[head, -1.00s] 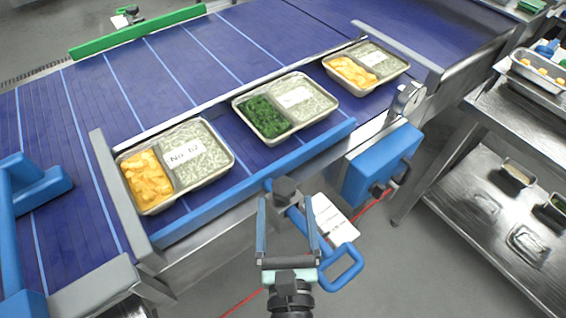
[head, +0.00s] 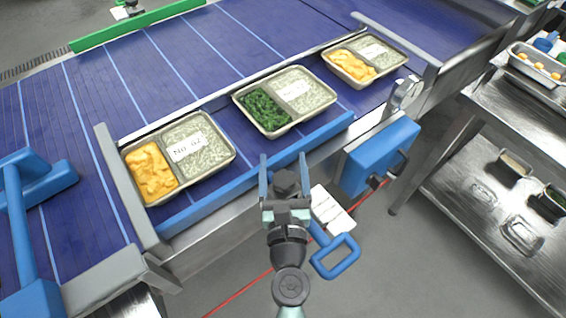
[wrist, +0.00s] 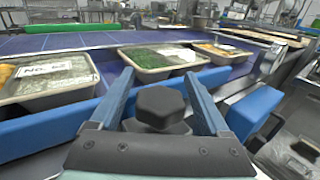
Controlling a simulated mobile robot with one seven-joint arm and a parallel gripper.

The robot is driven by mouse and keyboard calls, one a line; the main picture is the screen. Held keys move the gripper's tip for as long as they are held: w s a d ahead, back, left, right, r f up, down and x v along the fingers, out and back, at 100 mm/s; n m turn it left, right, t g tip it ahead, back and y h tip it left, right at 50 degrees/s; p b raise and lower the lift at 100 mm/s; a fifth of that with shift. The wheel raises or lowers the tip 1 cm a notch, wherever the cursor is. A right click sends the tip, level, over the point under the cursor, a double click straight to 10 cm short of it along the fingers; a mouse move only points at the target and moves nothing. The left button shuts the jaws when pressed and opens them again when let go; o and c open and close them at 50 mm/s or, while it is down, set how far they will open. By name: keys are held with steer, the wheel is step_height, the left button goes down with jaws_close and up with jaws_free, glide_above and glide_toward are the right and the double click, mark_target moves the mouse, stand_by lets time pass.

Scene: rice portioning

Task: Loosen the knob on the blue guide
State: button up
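The blue guide (head: 325,134) is a long blue rail along the near edge of the conveyor belt; it also shows in the wrist view (wrist: 40,128). A dark faceted knob (head: 285,182) sits beside its near side, above a blue loop handle (head: 343,262). My gripper (head: 283,157) is open, with its blue fingers reaching forward on either side of the knob. In the wrist view the knob (wrist: 160,106) stands between the two fingers, with a visible gap on each side. The knob's lower part and stem are hidden by my gripper.
Compartmented food trays (head: 206,172) stand on the purple belt (head: 200,50) behind the guide. A steel cart (head: 500,165) stands at far right.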

steer(key=c, duration=1.2)
steer(key=shift+o, duration=0.2)
